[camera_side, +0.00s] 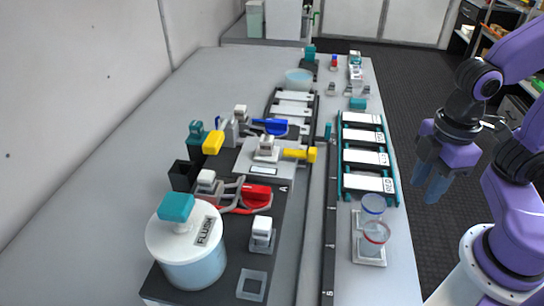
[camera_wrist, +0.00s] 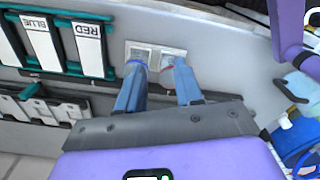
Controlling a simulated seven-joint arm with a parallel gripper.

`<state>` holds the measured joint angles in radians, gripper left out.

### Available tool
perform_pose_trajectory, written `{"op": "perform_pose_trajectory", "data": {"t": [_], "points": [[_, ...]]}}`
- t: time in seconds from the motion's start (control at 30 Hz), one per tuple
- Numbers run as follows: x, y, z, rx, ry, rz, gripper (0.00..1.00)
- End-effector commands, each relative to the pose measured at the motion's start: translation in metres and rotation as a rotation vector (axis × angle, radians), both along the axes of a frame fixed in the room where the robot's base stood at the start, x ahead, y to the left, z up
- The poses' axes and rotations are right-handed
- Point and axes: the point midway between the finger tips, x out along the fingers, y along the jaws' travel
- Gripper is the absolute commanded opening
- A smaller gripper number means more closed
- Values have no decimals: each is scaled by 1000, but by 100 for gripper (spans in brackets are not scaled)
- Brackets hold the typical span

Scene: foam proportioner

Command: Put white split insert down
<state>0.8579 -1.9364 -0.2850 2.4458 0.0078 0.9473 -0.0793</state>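My gripper (camera_side: 428,186) hangs in the air off the right side of the table, to the right of the card rack. In the wrist view its two blue-grey fingers (camera_wrist: 158,76) are spread apart with nothing visible between them. I cannot tell for certain which part is the white split insert. Small white-topped parts stand on the dark base: one near the front (camera_side: 262,228), one beside the red clamp (camera_side: 206,178) and one on the grey block (camera_side: 266,143). My gripper is well away from all of them.
A white FLUSH canister (camera_side: 187,246) stands front left. Blue-rimmed (camera_side: 373,204) and red-rimmed (camera_side: 376,233) clear cups stand on pads at front right. Behind them is a teal rack (camera_side: 343,160) of labelled cards. Yellow (camera_side: 300,154) and blue (camera_side: 270,126) handles stick out mid-table. The left tabletop is clear.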

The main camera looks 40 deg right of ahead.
Motion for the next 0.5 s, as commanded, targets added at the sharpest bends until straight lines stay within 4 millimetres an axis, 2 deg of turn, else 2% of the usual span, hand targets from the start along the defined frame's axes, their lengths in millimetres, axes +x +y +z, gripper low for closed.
{"op": "perform_pose_trajectory", "data": {"t": [0.3,0.5], "points": [[77,71,66,37,-10,359,35],[126,108,111,62,-28,620,35]]}}
